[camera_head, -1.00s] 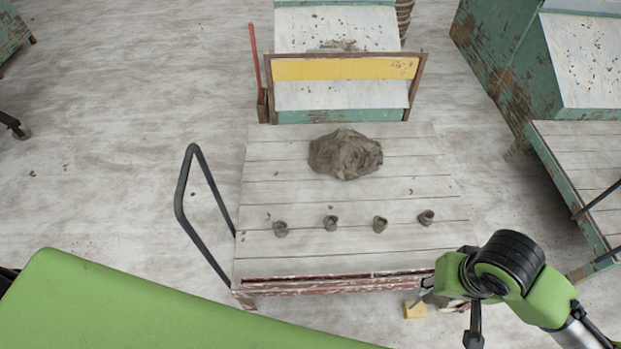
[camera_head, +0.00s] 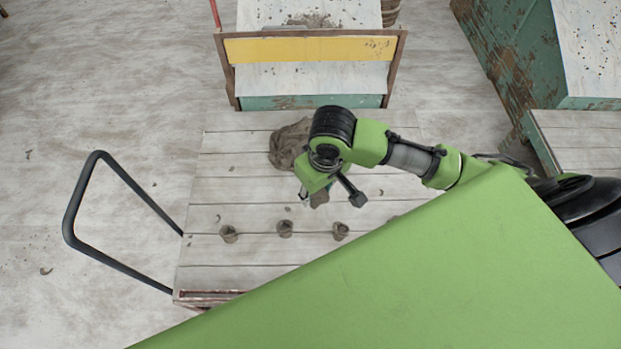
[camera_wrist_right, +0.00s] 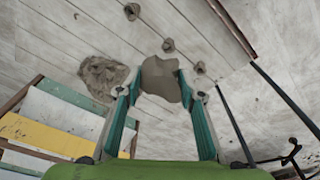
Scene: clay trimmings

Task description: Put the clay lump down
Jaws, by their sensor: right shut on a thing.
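My right gripper (camera_head: 316,196) is over the slatted cart top (camera_head: 225,190), in front of the big clay mound (camera_head: 283,148). In the right wrist view the gripper (camera_wrist_right: 160,88) is shut on a smooth grey-brown clay lump (camera_wrist_right: 160,75), between its two teal fingers. A small part of the held lump (camera_head: 321,199) shows below the wrist in the head view. The lump looks raised above the boards; the exact gap is unclear. The mound (camera_wrist_right: 99,76) also shows in the right wrist view. My left gripper is not in view.
Small clay pieces (camera_head: 285,228) stand in a row along the near part of the cart top; my green body hides its right end. A black handle (camera_head: 98,170) is at the cart's left. A yellow-railed rack (camera_head: 310,48) stands behind. Bare boards lie left of the mound.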

